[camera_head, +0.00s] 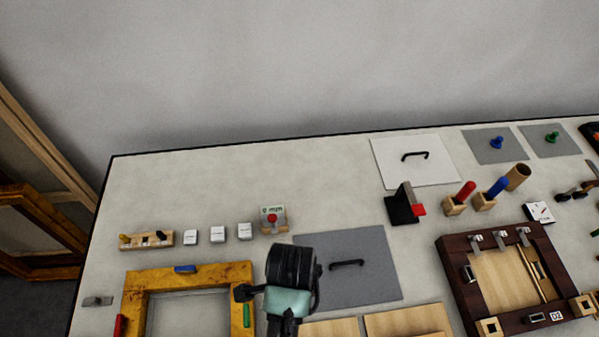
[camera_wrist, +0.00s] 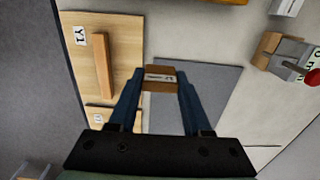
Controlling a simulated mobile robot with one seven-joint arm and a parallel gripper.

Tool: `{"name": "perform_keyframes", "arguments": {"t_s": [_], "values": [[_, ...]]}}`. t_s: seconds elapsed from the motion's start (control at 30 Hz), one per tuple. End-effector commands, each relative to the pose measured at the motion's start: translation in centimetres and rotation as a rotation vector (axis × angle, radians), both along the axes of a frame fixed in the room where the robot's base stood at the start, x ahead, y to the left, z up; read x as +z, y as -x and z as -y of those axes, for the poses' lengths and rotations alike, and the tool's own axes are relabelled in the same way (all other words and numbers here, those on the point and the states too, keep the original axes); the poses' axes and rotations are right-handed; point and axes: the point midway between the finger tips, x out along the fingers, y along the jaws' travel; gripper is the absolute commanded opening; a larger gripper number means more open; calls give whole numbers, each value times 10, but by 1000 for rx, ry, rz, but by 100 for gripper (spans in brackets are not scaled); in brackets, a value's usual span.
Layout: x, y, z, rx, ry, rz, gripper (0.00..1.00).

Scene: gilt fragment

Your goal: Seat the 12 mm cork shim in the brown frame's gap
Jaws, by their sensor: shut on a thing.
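My gripper (camera_wrist: 160,78) is shut on a small tan cork shim (camera_wrist: 160,77) with a pale printed label, too small to read. The shim sits between the blue fingertips, above a grey panel. In the head view my wrist hides the fingers and the shim. The dark brown frame (camera_head: 452,276) lies at the right of the table, well to the right of my arm. It surrounds a light wood panel (camera_head: 502,290), and metal clips line its top rail. A narrow slot shows near the panel's right side; whether this is the gap I cannot tell.
A yellow frame (camera_head: 190,276) lies left of my arm. A grey panel with a black handle (camera_head: 347,263) lies between my arm and the brown frame. A black stand (camera_head: 402,207), red and blue pegs in wood blocks and a white panel (camera_head: 414,170) stand behind. The back left table is clear.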

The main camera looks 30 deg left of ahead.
Motion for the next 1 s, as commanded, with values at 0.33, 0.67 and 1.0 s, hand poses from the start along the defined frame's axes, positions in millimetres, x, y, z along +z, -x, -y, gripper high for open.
{"name": "perform_keyframes", "arguments": {"t_s": [0.33, 0.67, 1.0], "values": [[7, -6, 4, 43, 1, 3, 0], [-1, -45, 40, 429, 5, 3, 0], [-3, -77, 82, 839, 2, 0, 0]]}}
